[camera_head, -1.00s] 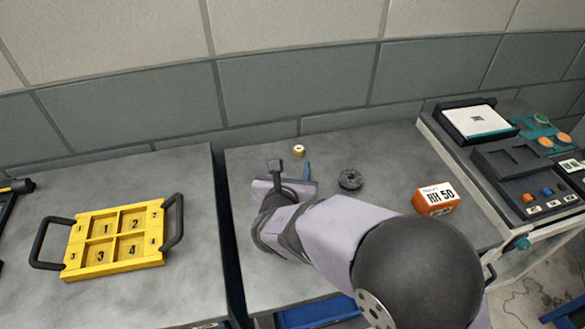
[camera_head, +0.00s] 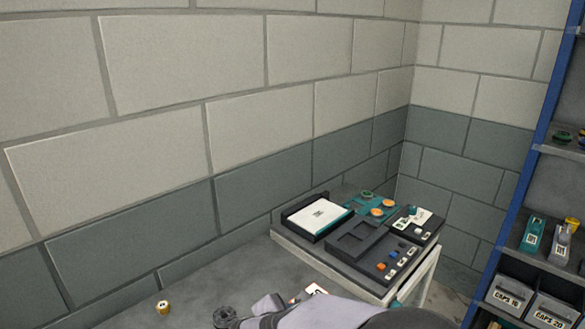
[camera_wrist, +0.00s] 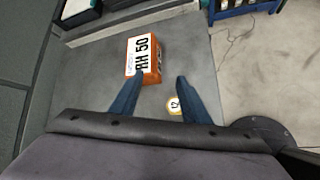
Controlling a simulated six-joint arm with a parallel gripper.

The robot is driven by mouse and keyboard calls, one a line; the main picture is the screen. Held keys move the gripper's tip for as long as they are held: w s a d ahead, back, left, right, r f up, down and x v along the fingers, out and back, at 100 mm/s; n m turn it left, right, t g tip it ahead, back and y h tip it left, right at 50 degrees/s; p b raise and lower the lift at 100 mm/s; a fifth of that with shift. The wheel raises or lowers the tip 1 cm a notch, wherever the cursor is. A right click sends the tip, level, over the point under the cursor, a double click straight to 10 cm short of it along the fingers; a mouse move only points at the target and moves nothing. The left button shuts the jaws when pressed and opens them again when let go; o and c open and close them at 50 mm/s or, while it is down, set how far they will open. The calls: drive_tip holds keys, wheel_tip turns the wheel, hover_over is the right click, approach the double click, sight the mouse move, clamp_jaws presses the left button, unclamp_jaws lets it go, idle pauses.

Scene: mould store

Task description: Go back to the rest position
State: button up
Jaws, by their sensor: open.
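My gripper (camera_wrist: 160,77) is open and empty in the wrist view, its two dark blue fingers apart above the grey table. An orange box with a white "RH 50" label (camera_wrist: 143,58) lies beyond and beside the left fingertip. A small yellow round piece with a white top marked 12 (camera_wrist: 175,104) sits on the table between the fingers, lower in the picture. In the head view only part of my arm shows at the bottom edge; the fingers are not visible there. The box's label (camera_head: 314,290) peeks out behind the arm.
A small yellow piece (camera_head: 163,308) and a dark round part (camera_head: 225,317) sit on the table in the head view. A dark device with buttons (camera_head: 355,243) stands at the table's right. A blue-framed shelf (camera_head: 530,130) stands at far right. Bare table lies between.

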drive_tip(key=s+d+m+g+p, duration=0.2)
drive_tip(key=s+d+m+g, duration=0.3)
drive_tip(key=s+d+m, duration=0.45)
drive_tip(key=s+d+m+g+y+p, duration=0.2)
drive_tip(key=s+m, duration=0.7)
drive_tip(key=m, duration=0.5)
drive_tip(key=shift+d+f+g+y, duration=0.3)
drive_tip(key=shift+d+g+y, duration=0.35)
drive_tip(key=shift+y, duration=0.55)
drive_tip(key=shift+o, duration=0.5)
